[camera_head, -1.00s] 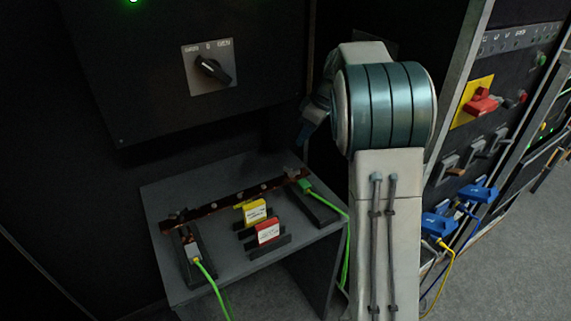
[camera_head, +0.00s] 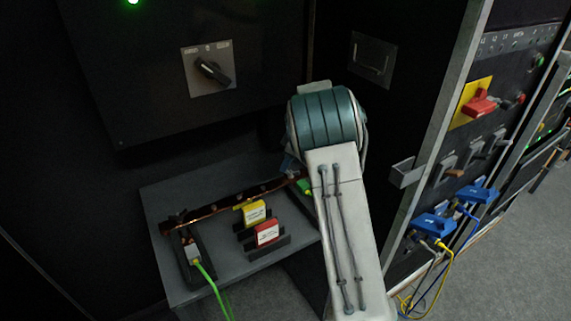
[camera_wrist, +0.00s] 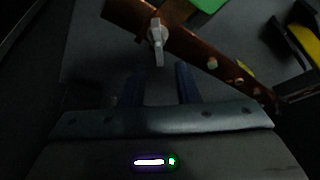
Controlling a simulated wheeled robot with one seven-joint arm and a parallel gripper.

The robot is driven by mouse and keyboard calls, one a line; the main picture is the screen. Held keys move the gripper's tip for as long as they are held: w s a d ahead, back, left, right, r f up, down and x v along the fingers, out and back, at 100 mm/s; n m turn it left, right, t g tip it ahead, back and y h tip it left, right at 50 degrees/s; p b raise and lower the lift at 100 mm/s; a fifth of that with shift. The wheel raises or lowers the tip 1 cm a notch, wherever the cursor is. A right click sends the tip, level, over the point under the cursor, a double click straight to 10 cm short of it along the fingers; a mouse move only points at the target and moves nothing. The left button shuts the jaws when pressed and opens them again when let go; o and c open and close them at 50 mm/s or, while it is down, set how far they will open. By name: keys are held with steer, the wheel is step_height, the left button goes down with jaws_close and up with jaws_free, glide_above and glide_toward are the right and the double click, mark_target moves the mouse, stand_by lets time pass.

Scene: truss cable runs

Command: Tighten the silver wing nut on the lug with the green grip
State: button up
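The silver wing nut (camera_wrist: 157,34) shows in the wrist view on the copper bar (camera_wrist: 190,48), near the bar's upper left end. One wing points down toward my gripper. The green grip (camera_wrist: 208,4) is just beyond the bar, cut by the top edge. My gripper (camera_wrist: 159,76) is open, its two blue fingers below the nut on either side of its line, with nothing between them. In the head view the green grip (camera_head: 304,187) shows beside my arm. The wing nut there is hidden by my arm.
The copper bar (camera_head: 225,205) lies along a grey shelf (camera_head: 163,190). Yellow (camera_head: 254,212) and red (camera_head: 267,233) labelled blocks stand in front. A dark panel with a rotary switch (camera_head: 210,69) rises behind.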

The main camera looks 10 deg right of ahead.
steer(key=shift+x, duration=0.85)
jaws_close()
